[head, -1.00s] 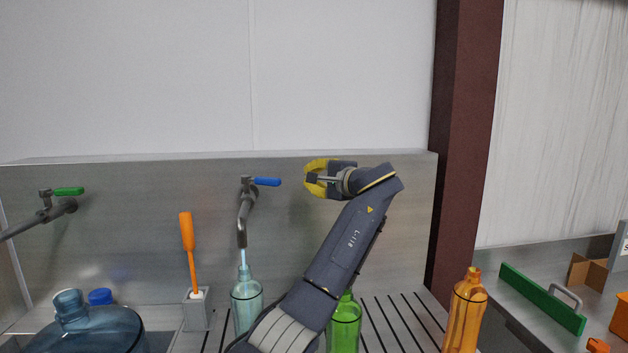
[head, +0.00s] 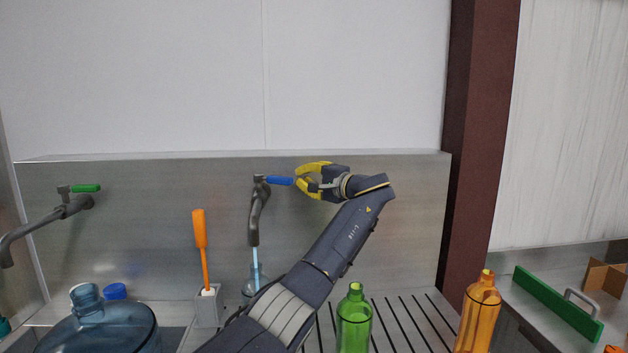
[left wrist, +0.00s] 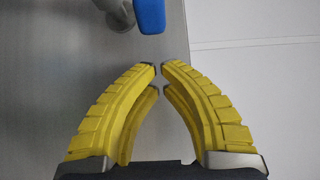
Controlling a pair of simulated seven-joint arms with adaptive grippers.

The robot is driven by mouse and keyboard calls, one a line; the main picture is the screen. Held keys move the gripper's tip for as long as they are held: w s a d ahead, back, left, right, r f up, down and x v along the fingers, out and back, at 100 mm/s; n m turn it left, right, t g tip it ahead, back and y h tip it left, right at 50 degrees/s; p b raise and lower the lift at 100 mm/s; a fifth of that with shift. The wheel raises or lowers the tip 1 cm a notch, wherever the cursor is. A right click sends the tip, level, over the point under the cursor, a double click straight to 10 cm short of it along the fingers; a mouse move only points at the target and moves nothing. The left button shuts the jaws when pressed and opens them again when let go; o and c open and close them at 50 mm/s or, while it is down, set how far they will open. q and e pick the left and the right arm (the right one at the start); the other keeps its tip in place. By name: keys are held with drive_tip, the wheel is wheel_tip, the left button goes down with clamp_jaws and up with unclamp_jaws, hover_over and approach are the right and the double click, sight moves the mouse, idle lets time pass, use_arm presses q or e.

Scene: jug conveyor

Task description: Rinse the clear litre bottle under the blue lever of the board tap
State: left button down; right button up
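The clear litre bottle (head: 249,287) stands upright on the slatted drain under the tap (head: 254,220) with the blue lever (head: 280,181). A pale stream of water (head: 256,257) runs from the spout down to the bottle's mouth. My left arm hides most of the bottle. The blue lever points right. My left gripper (head: 298,181) is just right of the lever's end in the head view, apart from it or touching, I cannot tell. In the left wrist view, its yellow fingertips (left wrist: 160,67) nearly meet with nothing between them, and the blue lever (left wrist: 150,14) is beyond them. My right gripper is out of view.
A green bottle (head: 354,322) and an amber bottle (head: 478,315) stand to the right. An orange-handled brush (head: 200,232) stands in a grey holder (head: 208,305). A big blue jug (head: 100,332) is at left, below a green-lever tap (head: 85,188). The steel backboard (head: 150,235) is close behind.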

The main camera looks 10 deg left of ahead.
sight(292, 179)
use_arm(q)
drive_tip(key=shift+s+a, duration=1.3)
drive_tip(key=shift+s, duration=0.05)
drive_tip(key=shift+s+f, duration=0.1)
drive_tip(key=shift+s, duration=0.05)
